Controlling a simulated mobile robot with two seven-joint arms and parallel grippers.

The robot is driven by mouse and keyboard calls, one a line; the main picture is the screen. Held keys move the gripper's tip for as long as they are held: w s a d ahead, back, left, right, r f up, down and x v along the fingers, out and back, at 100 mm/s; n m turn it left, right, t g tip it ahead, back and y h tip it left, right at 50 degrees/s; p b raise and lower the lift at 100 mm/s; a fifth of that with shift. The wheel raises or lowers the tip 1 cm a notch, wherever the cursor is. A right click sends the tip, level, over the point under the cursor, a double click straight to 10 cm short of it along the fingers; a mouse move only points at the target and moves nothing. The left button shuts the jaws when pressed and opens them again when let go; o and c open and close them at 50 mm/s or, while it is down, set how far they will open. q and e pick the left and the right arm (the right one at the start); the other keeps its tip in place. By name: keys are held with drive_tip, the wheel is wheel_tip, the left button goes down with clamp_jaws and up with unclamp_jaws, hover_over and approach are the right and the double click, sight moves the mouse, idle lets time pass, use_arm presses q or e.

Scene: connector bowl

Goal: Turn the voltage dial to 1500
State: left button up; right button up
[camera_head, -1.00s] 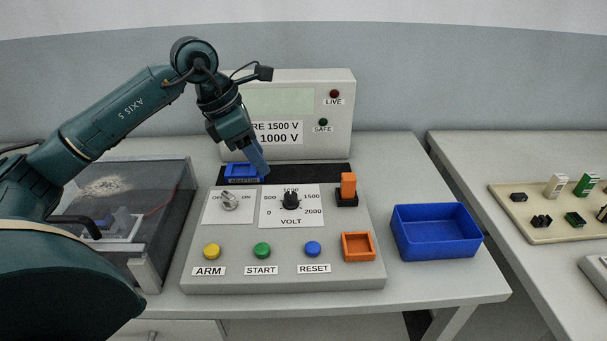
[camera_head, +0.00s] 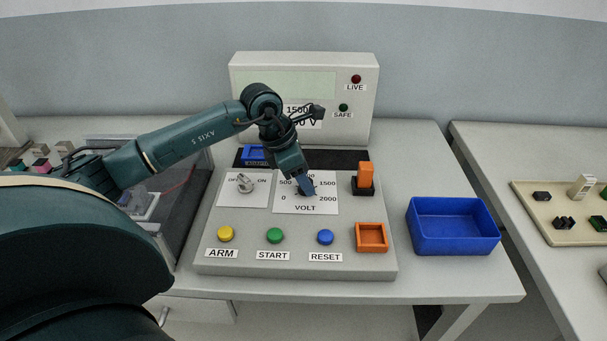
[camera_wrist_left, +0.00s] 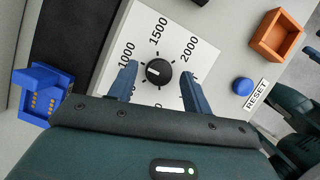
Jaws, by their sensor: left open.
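The voltage dial (camera_wrist_left: 158,71) is a round black knob on a white plate (camera_wrist_left: 165,20) marked with voltages. Its white mark shows on the left side of the knob in the left wrist view, not at the 1500 label. In the head view the dial is mostly hidden behind my left gripper (camera_head: 306,188). The left gripper is over the dial, pointing down. In the left wrist view its blue fingers (camera_wrist_left: 160,90) are open, one on each side of the knob, with a gap to it; contact is not visible.
The grey panel also holds an OFF/ON switch (camera_head: 245,184), yellow ARM (camera_head: 225,233), green START (camera_head: 275,235) and blue RESET (camera_head: 325,237) buttons, an upright orange piece (camera_head: 366,175) and an orange socket (camera_head: 372,237). A blue adaptor (camera_wrist_left: 42,90) lies behind; a blue bin (camera_head: 453,248) stands right.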

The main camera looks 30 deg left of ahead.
use_arm(q)
drive_tip(key=shift+f, duration=0.2)
drive_tip(key=c, duration=1)
drive_tip(key=shift+o, duration=0.2)
drive_tip(key=shift+w, duration=0.1)
